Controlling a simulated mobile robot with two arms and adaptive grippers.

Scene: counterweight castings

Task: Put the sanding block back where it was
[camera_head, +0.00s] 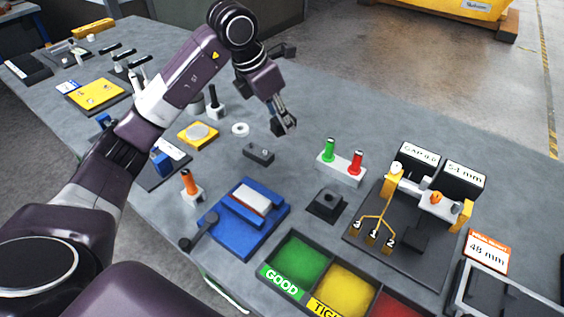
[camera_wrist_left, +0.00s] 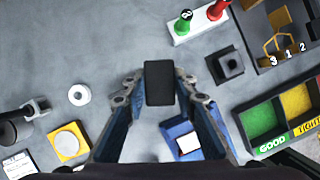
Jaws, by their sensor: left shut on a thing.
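My left gripper (camera_head: 285,122) hangs above the middle of the grey table. In the left wrist view, its fingers (camera_wrist_left: 160,95) are shut on a dark rectangular block (camera_wrist_left: 160,83), which I take to be the sanding block. It is held between the fingertips; in the head view it is small and mostly hidden by the fingers. No marked place for the sanding block can be made out. My right gripper is not in view.
Nearby stand a white ring (camera_head: 240,129), a white stand with green and red handles (camera_head: 340,174), a black square block (camera_head: 327,203) and a blue fixture (camera_head: 275,215). A sorting tray (camera_head: 262,283) and a gauge fixture (camera_head: 360,250) are at the right. The table beyond the gripper is clear.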

